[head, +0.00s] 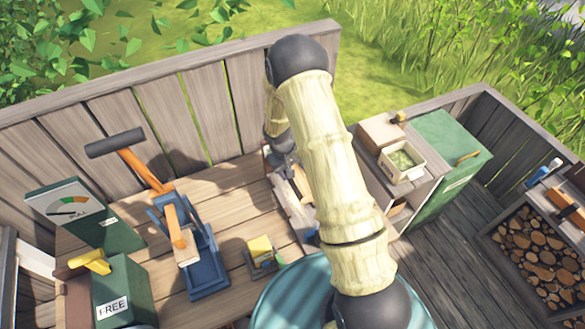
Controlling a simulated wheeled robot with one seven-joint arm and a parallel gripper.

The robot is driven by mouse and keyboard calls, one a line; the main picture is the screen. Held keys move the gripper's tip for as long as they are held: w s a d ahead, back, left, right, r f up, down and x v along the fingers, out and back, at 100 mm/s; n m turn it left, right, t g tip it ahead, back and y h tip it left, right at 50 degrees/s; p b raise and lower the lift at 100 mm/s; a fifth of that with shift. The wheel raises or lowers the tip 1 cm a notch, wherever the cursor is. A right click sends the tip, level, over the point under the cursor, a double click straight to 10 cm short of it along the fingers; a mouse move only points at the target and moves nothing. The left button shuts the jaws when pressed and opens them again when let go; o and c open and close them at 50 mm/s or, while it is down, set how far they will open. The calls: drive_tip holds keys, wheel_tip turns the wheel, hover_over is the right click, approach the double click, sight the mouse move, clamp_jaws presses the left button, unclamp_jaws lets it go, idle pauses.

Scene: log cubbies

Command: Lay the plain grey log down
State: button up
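I cannot pick out the plain grey log for certain. My gripper (284,160) points down at the right end of the wooden bench (223,208), mostly hidden behind my own bamboo-like arm. Its fingers are too small and covered to show whether they are open or shut, or whether they hold anything. Just below it is a low grey-sided wooden holder (294,213), with a short brown wooden piece (301,182) at its top. The arm hides the right part of this holder.
A blue stand (205,262) with orange wooden parts, a dial box (68,208), a green FREE box (122,292) and a small tray with a yellow block (261,248) occupy the bench. A green cabinet (445,140) and firewood rack (540,255) stand right. Open floor (440,265) lies between.

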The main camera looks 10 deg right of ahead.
drive_tip(key=a+b+x, duration=0.1)
drive_tip(key=b+x, duration=0.2)
drive_tip(key=x, duration=0.1)
drive_tip(key=b+x, duration=0.3)
drive_tip(key=x, duration=0.1)
drive_tip(key=a+b+x, duration=0.1)
drive_tip(key=b+x, duration=0.2)
drive_tip(key=x, duration=0.1)
drive_tip(key=shift+s+a+f, duration=0.15)
drive_tip(key=shift+a+f, duration=0.1)
drive_tip(key=shift+a, duration=0.15)
drive_tip(key=shift+f+b, duration=0.6)
drive_tip(key=shift+b, duration=0.25)
idle(0.7)
drive_tip(key=o, duration=1.4)
drive_tip(key=shift+c, duration=0.2)
drive_tip(key=shift+r, duration=0.1)
drive_tip(key=shift+d+r+p+v, duration=0.1)
drive_tip(key=shift+d+p+v, duration=0.3)
drive_tip(key=shift+p+v, duration=1.1)
drive_tip(key=shift+d+r+p+v, duration=0.1)
drive_tip(key=shift+d+p+v, duration=0.55)
drive_tip(key=shift+v, duration=1.4)
drive_tip(key=shift+d+r+p+v, duration=0.1)
drive_tip(key=shift+d+p+v, duration=0.05)
drive_tip(key=shift+p+v, duration=1.45)
drive_tip(key=shift+r, duration=0.15)
drive_tip(key=shift+a, duration=0.1)
